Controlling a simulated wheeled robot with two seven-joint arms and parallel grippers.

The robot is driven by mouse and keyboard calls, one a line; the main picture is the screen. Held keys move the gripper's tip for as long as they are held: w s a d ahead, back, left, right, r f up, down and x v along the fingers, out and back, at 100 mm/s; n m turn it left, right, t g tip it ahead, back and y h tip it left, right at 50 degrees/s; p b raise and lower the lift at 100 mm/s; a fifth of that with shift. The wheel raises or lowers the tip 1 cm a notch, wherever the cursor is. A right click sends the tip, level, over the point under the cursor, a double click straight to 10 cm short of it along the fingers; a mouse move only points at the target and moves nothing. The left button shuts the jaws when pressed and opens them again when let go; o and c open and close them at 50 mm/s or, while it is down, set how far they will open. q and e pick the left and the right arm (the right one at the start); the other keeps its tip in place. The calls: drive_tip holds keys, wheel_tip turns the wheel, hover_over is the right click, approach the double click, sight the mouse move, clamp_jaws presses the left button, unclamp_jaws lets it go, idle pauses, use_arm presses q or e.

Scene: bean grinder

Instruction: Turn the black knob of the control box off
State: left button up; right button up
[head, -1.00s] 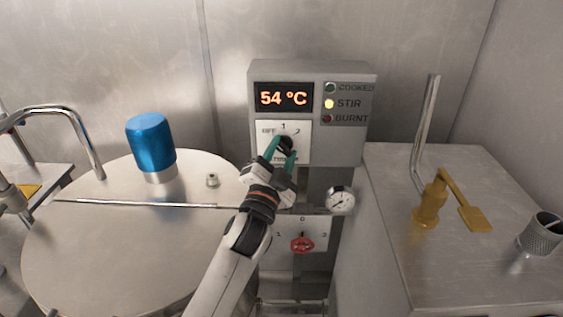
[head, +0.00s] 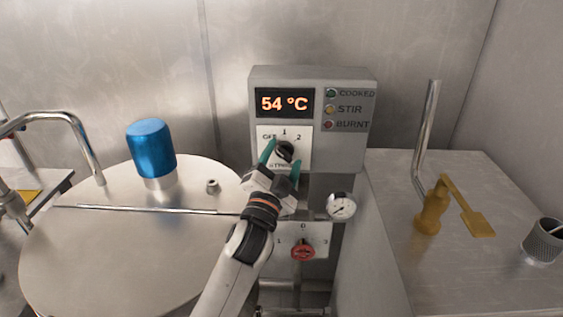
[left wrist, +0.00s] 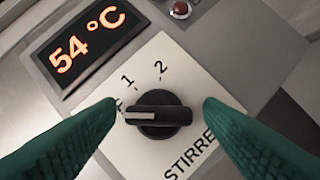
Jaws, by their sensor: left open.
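The control box (head: 353,149) hangs on the back wall and its display reads 54 °C. Its black knob (head: 285,151) sits on a white plate marked OFF, 1 and 2. In the left wrist view the black knob (left wrist: 160,116) has its white pointer line turned left, toward the OFF label, which a finger partly covers. My left gripper (head: 281,162) is open in front of the plate. Its green fingers stand on both sides of the knob, with gaps to it. The STIR lamp (head: 329,109) looks unlit. My right gripper is not in view.
Below are a pressure gauge (head: 341,206) and a red knob (head: 303,250). A round steel lid (head: 120,255) with a blue cap (head: 151,148) lies left. A steel counter (head: 400,190) with a yellow lever (head: 432,208) is right.

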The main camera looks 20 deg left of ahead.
use_arm(q)
drive_tip(key=b+v, duration=0.4)
drive_tip(key=v, duration=0.8)
